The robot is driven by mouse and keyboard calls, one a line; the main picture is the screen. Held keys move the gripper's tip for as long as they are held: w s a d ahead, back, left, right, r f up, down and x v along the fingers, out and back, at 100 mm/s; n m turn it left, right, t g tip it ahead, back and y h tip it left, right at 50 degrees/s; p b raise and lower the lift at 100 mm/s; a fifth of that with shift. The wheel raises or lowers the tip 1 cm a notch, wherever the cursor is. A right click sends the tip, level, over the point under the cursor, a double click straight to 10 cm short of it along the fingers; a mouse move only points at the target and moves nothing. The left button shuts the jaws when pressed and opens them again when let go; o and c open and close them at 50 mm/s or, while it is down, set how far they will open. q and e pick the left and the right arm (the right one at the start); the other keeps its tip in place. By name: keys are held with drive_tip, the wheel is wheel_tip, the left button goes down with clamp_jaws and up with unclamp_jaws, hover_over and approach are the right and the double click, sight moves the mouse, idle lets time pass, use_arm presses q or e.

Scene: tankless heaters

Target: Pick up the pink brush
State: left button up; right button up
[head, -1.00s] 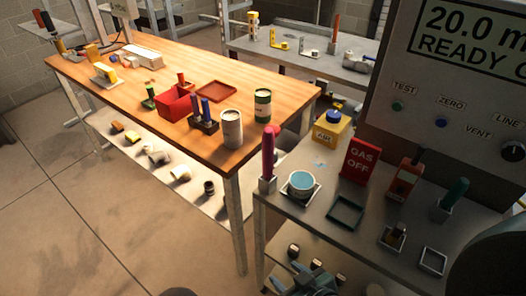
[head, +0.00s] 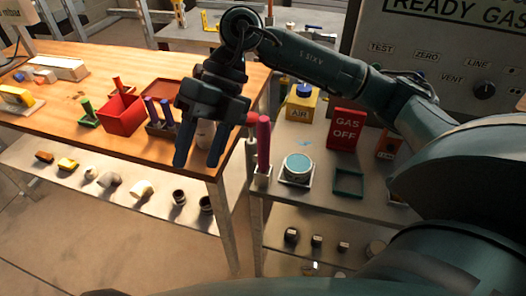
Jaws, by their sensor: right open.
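The pink brush (head: 263,140) stands upright in a small light holder (head: 262,176) at the left edge of the grey metal bench (head: 320,198). My right gripper (head: 199,163) comes in from the right and points down, left of the brush in the picture. Its two dark fingers are apart with nothing between them. It overlaps the wooden table's right end and partly hides a pale can (head: 205,130). My left gripper is not in view.
Beside the brush are a blue-topped tub (head: 298,164), a green tray (head: 349,182), a yellow AIR box (head: 300,105) and a red GAS OFF sign (head: 345,128). The wooden table (head: 100,145) holds a red bin (head: 121,114). My right forearm crosses above the bench.

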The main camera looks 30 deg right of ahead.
sight(264, 134)
drive_tip(key=w+d+r+m+t+h, duration=0.1)
drive_tip(key=d+h, duration=0.1)
drive_tip(key=d, duration=0.2)
drive_tip(key=w+d+r+m+t+h, duration=0.1)
drive_tip(key=d+r+h, duration=0.1)
drive_tip(key=d, duration=0.3)
drive_tip(key=w+d+r+m+t+h, duration=0.1)
drive_tip(key=d+h, duration=0.2)
drive_tip(key=d, duration=0.2)
drive_tip(key=shift+w+d+r+b, duration=0.25)
drive_tip(key=shift+w+r+b, duration=0.05)
drive_tip(key=shift+r, duration=0.05)
wheel_tip(264, 134, down, 7)
drive_tip(key=shift+f+b, duration=0.1)
drive_tip(key=shift+b, duration=0.2)
drive_tip(key=shift+w+d+f+p, duration=0.1)
drive_tip(key=shift+w+f+p, duration=0.1)
drive_tip(key=shift+f, duration=0.7)
drive_tip(key=shift+w+d+f+p, duration=0.1)
drive_tip(key=shift+w+f+p, duration=0.05)
drive_tip(key=shift+f, duration=0.75)
drive_tip(key=shift+w+d+f+p, duration=0.1)
drive_tip(key=shift+w+f+p, duration=0.1)
drive_tip(key=shift+f, duration=0.7)
drive_tip(key=shift+c, duration=0.2)
drive_tip(key=c, duration=1)
